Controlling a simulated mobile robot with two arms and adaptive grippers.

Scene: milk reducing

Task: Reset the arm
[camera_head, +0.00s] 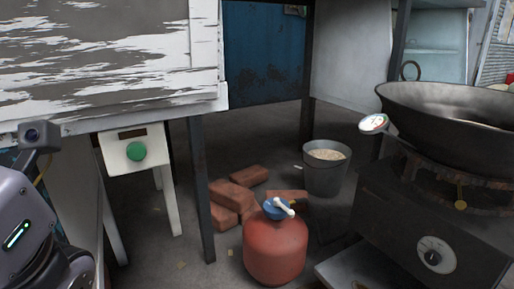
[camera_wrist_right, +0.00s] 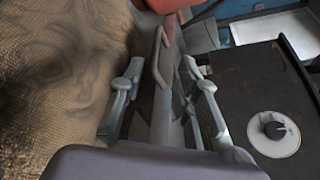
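My right gripper (camera_wrist_right: 162,70) shows in the right wrist view with its two fingers spread apart. A grey elongated shape lies between or behind the fingers; I cannot tell that they touch it. The black stove body with its knob (camera_wrist_right: 276,129) is to the right of the fingers. In the head view part of my left arm (camera_head: 25,230) shows at the lower left, with a small camera on it. The left gripper's fingers are not visible there. My right arm does not show in the head view.
A large wok (camera_head: 450,110) sits on the black stove (camera_head: 425,235) at the right. A red gas cylinder (camera_head: 275,250), bricks (camera_head: 233,195) and a bucket (camera_head: 326,172) stand on the floor. A white box with a green button (camera_head: 136,151) is near my left arm.

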